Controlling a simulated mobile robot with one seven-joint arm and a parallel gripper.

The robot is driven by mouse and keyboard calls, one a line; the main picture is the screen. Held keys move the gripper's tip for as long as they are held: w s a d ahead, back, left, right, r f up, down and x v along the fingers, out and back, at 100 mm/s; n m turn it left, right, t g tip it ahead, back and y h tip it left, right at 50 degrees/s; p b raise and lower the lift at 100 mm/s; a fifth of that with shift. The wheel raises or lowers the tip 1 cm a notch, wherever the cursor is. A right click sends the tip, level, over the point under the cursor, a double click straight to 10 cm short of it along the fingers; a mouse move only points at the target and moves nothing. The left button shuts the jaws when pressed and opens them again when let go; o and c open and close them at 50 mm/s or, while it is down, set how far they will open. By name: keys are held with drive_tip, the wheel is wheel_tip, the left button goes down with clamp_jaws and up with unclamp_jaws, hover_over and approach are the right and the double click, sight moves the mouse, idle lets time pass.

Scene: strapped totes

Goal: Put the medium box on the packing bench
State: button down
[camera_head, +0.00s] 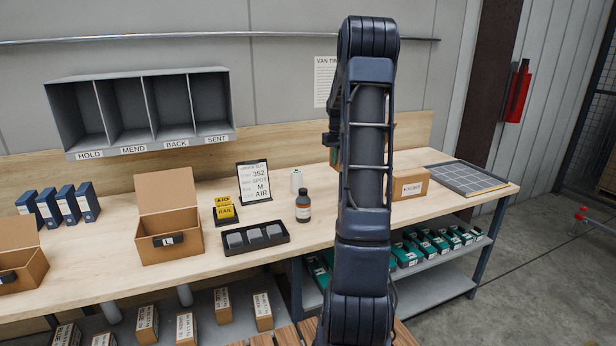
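The packing bench (265,262) is a long pale wooden table against the wall. On it stands an open cardboard box (168,250) with its lid up and a dark tag that seems to read L. A second open cardboard box (28,272) is cut off at the left edge; its tag is too small to read. Brown cardboard (335,157) shows beside my upright arm, mostly hidden by it; I cannot tell its size or whether it is held. Only a dark edge of my gripper (331,138) shows above this cardboard; its fingers are hidden.
A black tray (257,247) with grey blocks, a brown bottle (303,207), an order sign (254,183) and a small labelled carton (411,185) stand on the bench. A gridded mat (467,178) lies at right. Grey pigeonholes (142,141) hang above. Bare wood lies left of my arm.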

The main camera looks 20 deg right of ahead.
drive_tip(key=shift+r, duration=0.25)
drive_tip(key=w+a+r, duration=0.1)
drive_tip(key=w+a, duration=0.1)
drive_tip(key=a, duration=0.7)
drive_tip(key=w+a+r+n, duration=0.1)
drive_tip(key=w+a+r, duration=0.1)
drive_tip(key=a, duration=0.7)
drive_tip(key=w+a+r, duration=0.1)
drive_tip(key=w+a, duration=0.2)
drive_tip(key=a, duration=0.7)
drive_tip(key=s+a+r+n, duration=0.1)
drive_tip(key=s+a+n, duration=0.3)
drive_tip(key=a+n, duration=0.8)
drive_tip(key=s+a+r+n, duration=0.1)
drive_tip(key=s+a+n, duration=0.5)
drive_tip(key=a, duration=1)
drive_tip(key=s+a+n, duration=0.3)
drive_tip(key=a+n, duration=0.8)
drive_tip(key=a, duration=0.4)
drive_tip(key=w+a+f+n, duration=0.2)
drive_tip(key=a+f+n, duration=0.4)
drive_tip(key=a, duration=0.7)
drive_tip(key=f, duration=1.9)
drive_tip(key=shift+w+d+f, duration=0.15)
drive_tip(key=shift+w+f, duration=0.05)
drive_tip(key=shift+f, duration=0.2)
